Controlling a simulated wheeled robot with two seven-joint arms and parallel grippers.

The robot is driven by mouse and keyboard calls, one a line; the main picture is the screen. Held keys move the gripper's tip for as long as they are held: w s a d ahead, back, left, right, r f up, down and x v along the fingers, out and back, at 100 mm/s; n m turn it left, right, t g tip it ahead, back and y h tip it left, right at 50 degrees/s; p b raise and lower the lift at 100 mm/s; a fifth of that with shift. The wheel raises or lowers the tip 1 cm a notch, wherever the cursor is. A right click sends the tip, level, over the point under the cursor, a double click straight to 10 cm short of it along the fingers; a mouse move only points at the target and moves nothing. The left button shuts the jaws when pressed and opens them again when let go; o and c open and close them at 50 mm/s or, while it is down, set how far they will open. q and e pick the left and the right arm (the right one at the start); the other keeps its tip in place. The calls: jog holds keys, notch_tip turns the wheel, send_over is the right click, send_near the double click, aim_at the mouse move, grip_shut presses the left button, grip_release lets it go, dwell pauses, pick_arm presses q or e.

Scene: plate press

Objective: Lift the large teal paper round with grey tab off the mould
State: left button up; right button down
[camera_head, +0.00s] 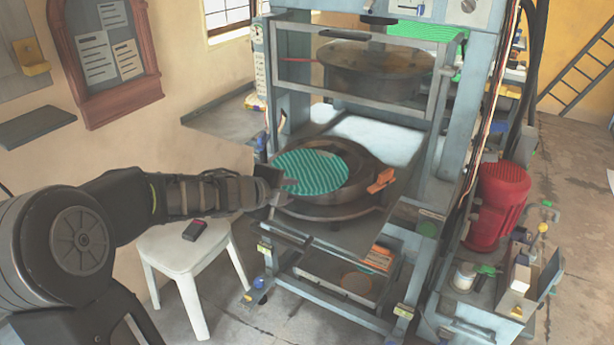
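The large teal paper round (312,170) has ribbed stripes. It shows over the left part of the round dark mould (362,187) in the press, and its left edge reaches past the mould's rim. It looks apart from the mould's inside, but I cannot tell the gap's height. My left gripper (281,186) comes in from the left and is at the round's near left edge, where the grey tab is. Its fingers appear closed on the tab, which they mostly hide. My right gripper is out of view.
An orange handle (381,181) sticks out at the mould's right. The press frame (455,110) stands around it, with a heavy upper drum (375,72) above. A white stool (190,255) is at lower left, and a red motor (498,205) at right.

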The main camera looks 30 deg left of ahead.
pick_arm(q)
jog(key=shift+c, duration=0.3)
grip_shut()
dwell(0.3)
jog(key=shift+r, duration=0.1)
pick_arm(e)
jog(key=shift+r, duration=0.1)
